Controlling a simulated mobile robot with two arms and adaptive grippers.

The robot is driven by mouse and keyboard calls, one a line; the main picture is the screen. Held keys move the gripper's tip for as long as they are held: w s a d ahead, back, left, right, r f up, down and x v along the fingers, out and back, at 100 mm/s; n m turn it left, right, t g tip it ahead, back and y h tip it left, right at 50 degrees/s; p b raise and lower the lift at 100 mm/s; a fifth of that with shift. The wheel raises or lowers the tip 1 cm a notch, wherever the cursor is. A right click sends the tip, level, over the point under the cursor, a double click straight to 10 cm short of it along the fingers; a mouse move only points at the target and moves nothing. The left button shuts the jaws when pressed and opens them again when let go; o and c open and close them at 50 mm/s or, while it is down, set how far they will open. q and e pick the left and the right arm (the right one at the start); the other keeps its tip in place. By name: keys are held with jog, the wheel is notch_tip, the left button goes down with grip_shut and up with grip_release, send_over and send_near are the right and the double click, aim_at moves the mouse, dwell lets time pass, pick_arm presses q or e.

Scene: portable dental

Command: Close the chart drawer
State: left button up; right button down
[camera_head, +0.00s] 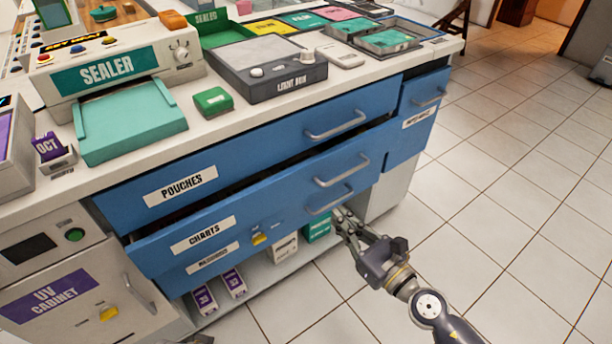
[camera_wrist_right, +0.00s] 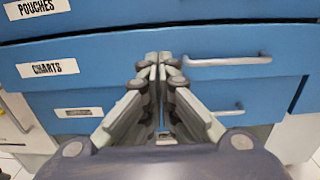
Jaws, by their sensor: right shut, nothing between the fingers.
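The chart drawer (camera_head: 265,207) is the blue drawer with the white CHARTS label, below the pouches drawer. It stands partly open, with its front out past the drawer above and a dark gap along its top. Its grey bar handle (camera_head: 342,171) is free. My right gripper (camera_head: 342,217) is shut and empty, low in front of the drawer stack, near the lower drawer's handle. In the right wrist view the drawer front (camera_wrist_right: 105,62) lies ahead of the fingertips (camera_wrist_right: 158,62), left of the handle (camera_wrist_right: 228,61). I cannot tell whether they touch. My left gripper is not in view.
The pouches drawer (camera_head: 180,182) above looks shut. A lower drawer (camera_head: 190,272) has its own handle. The counter holds a sealer (camera_head: 105,70) and a light box (camera_head: 270,70). Small boxes stand on a low shelf. Tiled floor (camera_head: 500,190) to the right is clear.

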jog(key=p, duration=0.1)
send_near(299, 175)
jog(key=x, duration=0.6)
jog(key=shift+a+f, duration=0.15)
jog(key=shift+f, duration=0.2)
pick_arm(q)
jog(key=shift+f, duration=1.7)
pick_arm(e)
jog(key=shift+w+a, duration=0.25)
jog(key=shift+w, duration=0.1)
jog(key=shift+w+a, duration=0.1)
jog(key=shift+w, duration=0.05)
jog(key=b+x, duration=0.1)
jog(key=x, duration=0.3)
jog(key=shift+w, duration=0.1)
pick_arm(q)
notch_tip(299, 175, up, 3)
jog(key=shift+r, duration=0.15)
pick_arm(e)
jog(key=shift+r, duration=0.25)
